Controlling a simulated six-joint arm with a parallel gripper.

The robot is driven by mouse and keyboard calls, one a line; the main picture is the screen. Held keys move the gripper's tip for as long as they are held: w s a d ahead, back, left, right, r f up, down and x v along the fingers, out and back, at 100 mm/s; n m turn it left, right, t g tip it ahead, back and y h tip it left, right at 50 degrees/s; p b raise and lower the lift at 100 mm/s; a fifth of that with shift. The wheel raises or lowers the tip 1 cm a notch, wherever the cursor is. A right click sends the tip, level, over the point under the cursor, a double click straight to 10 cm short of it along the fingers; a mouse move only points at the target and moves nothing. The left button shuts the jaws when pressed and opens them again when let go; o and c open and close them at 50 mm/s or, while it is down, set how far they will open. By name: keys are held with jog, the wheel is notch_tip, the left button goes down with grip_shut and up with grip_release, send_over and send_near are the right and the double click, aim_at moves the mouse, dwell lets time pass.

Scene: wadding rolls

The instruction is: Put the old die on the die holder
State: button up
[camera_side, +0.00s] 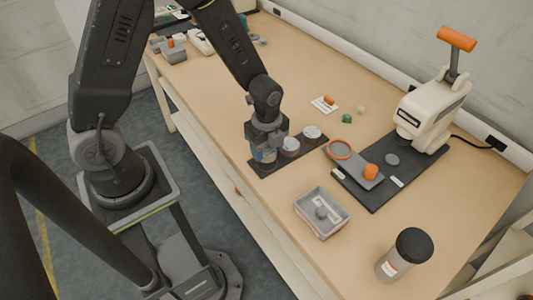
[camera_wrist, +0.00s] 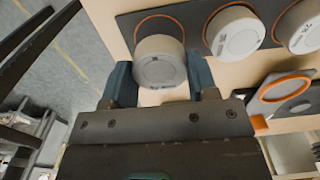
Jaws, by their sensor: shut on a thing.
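A grey-white round die (camera_wrist: 160,62) is between the fingers of my gripper (camera_wrist: 158,78) in the wrist view. In the side view my gripper (camera_side: 264,156) is low over the near end of a dark strip-shaped die holder (camera_side: 277,165), with its fingers around that die. The holder also shows in the wrist view (camera_wrist: 190,26), with orange rings marking its places. The held die is at the end ring, upright; whether it rests on the holder cannot be told. Two similar white-topped dies, a middle one (camera_wrist: 234,32) and a far one (camera_wrist: 302,27), stand on the other rings.
A cream press (camera_side: 430,110) with an orange handle stands on a dark mat (camera_side: 385,198). A grey lever piece with an orange ring (camera_side: 338,149) lies near the holder. A grey tray (camera_side: 340,222) and a black-lidded jar (camera_side: 393,265) stand in front.

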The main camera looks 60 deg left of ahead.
aim_at(266, 149)
jog(key=shift+f, duration=1.4)
jog(key=shift+f, duration=0.15)
jog(key=o, duration=1.1)
notch_tip(266, 149, up, 12)
jog(key=s+r+n+t, duration=0.2)
jog(key=s+r+n, duration=0.4)
jog(key=r+n, duration=0.2)
jog(key=s+a+r+n+t, duration=0.1)
jog(key=s+r+n+t, duration=0.2)
jog(key=s+r+n, duration=0.3)
notch_tip(266, 149, up, 3)
jog(key=n, duration=0.4)
jog(key=shift+s+f+t, duration=0.2)
jog(key=shift+s+t, duration=0.1)
jog(key=shift+s, duration=0.05)
